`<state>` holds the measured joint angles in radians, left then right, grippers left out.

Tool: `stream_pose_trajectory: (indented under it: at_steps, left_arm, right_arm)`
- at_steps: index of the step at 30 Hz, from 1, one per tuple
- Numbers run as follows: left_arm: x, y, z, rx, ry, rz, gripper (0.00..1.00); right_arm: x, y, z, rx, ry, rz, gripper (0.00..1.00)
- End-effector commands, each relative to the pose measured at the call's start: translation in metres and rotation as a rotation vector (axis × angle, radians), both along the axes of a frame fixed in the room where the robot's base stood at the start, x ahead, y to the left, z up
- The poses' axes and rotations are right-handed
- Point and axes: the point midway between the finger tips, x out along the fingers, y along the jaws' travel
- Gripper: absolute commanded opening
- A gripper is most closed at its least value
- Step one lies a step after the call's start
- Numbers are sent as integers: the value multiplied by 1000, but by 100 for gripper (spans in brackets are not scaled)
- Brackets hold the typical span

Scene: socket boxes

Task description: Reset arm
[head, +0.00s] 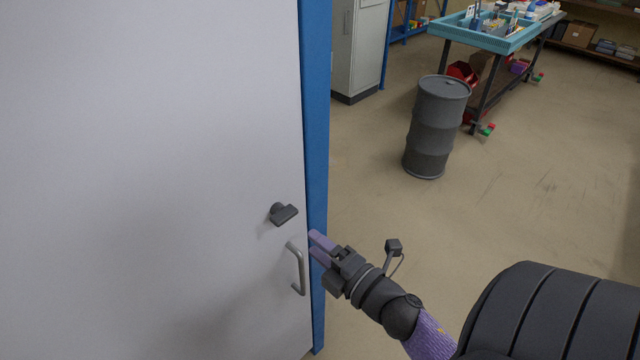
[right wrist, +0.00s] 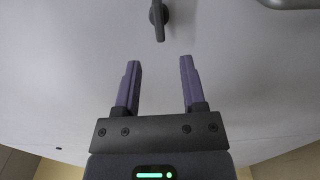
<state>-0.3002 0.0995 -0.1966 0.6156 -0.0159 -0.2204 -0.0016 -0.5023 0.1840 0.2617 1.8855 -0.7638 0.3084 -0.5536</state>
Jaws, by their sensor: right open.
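My right gripper (head: 317,247) is open and empty, with purple fingers, in front of the right edge of a pale grey door. Its two fingers (right wrist: 160,85) stand apart in the right wrist view, with nothing between them. A dark turn handle (head: 284,213) sits on the door up and to the left of the gripper; in the right wrist view the handle (right wrist: 158,18) lies beyond the fingertips. A metal pull handle (head: 297,268) is just left of the gripper in the head view, and I see no contact. My left gripper is not in view.
The pale door (head: 150,150) fills the left side, bordered by a blue frame (head: 315,110). A dark barrel (head: 436,130) stands on the floor near a workbench with a teal tray top (head: 470,36). A grey cabinet (head: 365,50) stands behind. Open floor lies at the right.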

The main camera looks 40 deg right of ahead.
Motion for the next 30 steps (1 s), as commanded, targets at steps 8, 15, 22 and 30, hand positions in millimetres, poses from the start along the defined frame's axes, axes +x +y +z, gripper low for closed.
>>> stream_pose_trajectory:
  at_steps: [8,15,22,30]
  left_arm:
    - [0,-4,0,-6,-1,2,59]
    - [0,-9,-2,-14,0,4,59]
    - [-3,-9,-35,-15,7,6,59]
    - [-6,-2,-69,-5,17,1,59]
  right_arm:
    - [-4,0,0,0,0,0,53]
    - [-4,-1,-10,25,21,-9,53]
    - [-45,10,-201,538,474,-253,53]
    - [-210,58,-392,971,1115,-806,53]
